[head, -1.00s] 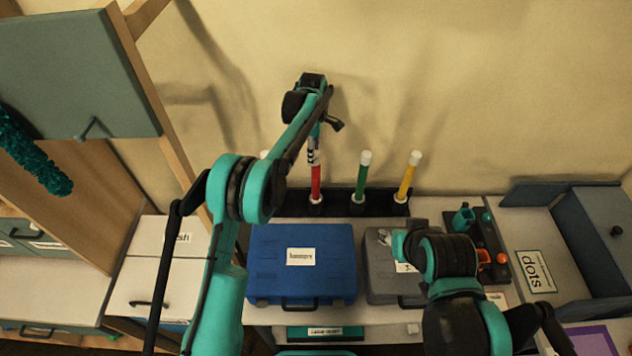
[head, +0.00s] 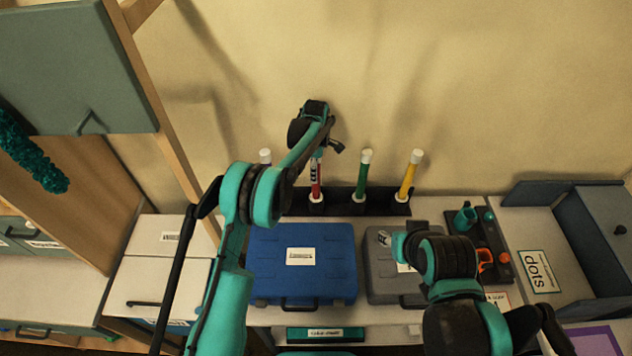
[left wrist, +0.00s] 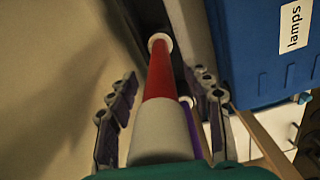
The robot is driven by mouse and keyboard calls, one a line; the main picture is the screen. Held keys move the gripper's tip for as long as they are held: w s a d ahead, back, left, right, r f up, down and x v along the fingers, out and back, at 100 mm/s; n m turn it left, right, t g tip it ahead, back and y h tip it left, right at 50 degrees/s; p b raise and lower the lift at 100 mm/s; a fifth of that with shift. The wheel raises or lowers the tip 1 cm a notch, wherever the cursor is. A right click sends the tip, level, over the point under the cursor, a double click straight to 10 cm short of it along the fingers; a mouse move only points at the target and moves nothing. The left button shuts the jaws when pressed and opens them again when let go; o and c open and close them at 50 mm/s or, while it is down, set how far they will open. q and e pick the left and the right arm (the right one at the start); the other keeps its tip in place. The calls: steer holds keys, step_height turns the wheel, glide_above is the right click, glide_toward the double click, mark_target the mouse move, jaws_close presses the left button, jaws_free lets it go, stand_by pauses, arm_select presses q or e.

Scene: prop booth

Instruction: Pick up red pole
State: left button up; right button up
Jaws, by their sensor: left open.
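The red pole (head: 316,188) stands upright in a black rack (head: 338,204) at the back of the counter, its upper part hidden behind my left arm. In the left wrist view the red pole (left wrist: 160,75) runs between the two fingers of my left gripper (left wrist: 163,92), its white end cap close to the camera. The fingers are open, one on each side of the pole, with gaps on both sides.
A green pole (head: 363,178) and a yellow pole (head: 410,177) stand to the right in the rack. A purple pole (left wrist: 189,122) stands close to the red one. A blue case (head: 302,262) and a grey case (head: 384,274) sit in front. The wall is close behind.

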arm_select(q)
jaws_close()
steer(key=shift+r, duration=0.1)
step_height(320, 180, up, 18)
steer(key=shift+f, duration=0.1)
stand_by(0.6)
steer(key=shift+p, duration=0.35)
steer(key=shift+s, duration=0.1)
